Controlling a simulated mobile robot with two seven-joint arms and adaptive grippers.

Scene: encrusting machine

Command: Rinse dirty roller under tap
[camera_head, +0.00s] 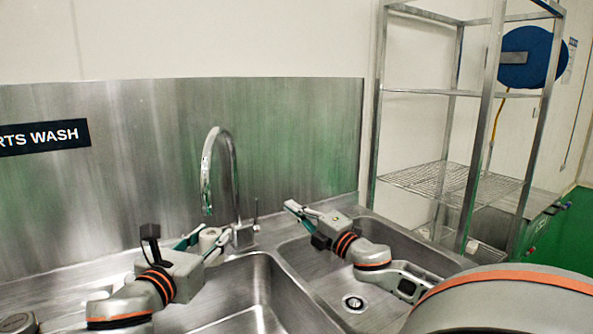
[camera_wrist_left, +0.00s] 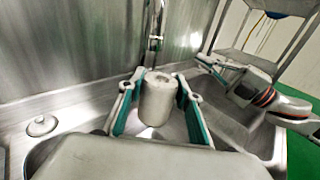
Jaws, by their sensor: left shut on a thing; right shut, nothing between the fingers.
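The roller (camera_head: 209,238) is a short, pale grey-white cylinder, held upright between the fingers of my left gripper (camera_head: 203,243). In the left wrist view the roller (camera_wrist_left: 158,97) stands between the two green-padded fingers, with some darker marks on its top. The tap (camera_head: 222,170) is a curved chrome spout behind the sinks; its mouth appears close to and above the roller in the head view. I see no clear water stream. The tap's lower part also shows in the left wrist view (camera_wrist_left: 155,30). My right gripper (camera_head: 304,219) is shut and empty over the right basin's back edge.
A left basin (camera_head: 245,290) and a right basin (camera_head: 330,275) with a drain (camera_head: 353,303) sit side by side. A steel backsplash (camera_head: 290,140) rises behind them. A wire shelf rack (camera_head: 455,180) stands at the right. A small round lid-like piece (camera_wrist_left: 41,125) lies on the counter at left.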

